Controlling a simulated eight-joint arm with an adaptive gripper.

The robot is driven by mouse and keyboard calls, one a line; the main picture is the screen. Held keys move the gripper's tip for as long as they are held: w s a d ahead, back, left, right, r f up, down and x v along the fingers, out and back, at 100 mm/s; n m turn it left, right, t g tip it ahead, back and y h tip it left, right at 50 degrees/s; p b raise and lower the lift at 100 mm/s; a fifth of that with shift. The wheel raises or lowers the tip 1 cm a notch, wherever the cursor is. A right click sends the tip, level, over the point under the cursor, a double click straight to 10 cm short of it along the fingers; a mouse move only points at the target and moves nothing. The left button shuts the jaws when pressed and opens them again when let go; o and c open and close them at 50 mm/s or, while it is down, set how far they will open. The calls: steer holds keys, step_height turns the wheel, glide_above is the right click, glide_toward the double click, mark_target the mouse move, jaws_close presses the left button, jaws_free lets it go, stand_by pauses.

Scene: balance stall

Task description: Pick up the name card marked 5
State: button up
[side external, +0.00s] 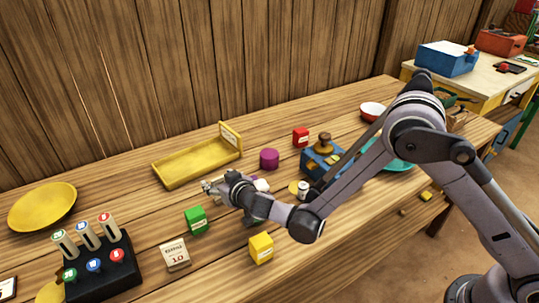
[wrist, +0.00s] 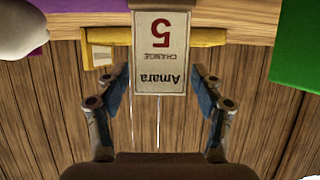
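The name card marked 5 (wrist: 161,60) is pale with a dark border and reads "Amara", "CHANGE" and a red 5, upside down in the wrist view. My gripper (wrist: 160,72) is open. One finger is on each side of the card, with a visible gap at both sides. The depth between fingertips and card is hard to tell. In the side external view my gripper (side external: 212,186) is low over the table, between the yellow tray and the green cube. The card is not clearly made out there.
A yellow tray (side external: 188,176) lies behind my gripper. A green cube (side external: 196,221), a purple cylinder (side external: 269,159) and a white object (side external: 262,185) are close by.

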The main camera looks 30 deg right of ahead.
steer(key=c, duration=0.9)
steer(key=shift+o, duration=0.2)
steer(key=shift+r, duration=0.1)
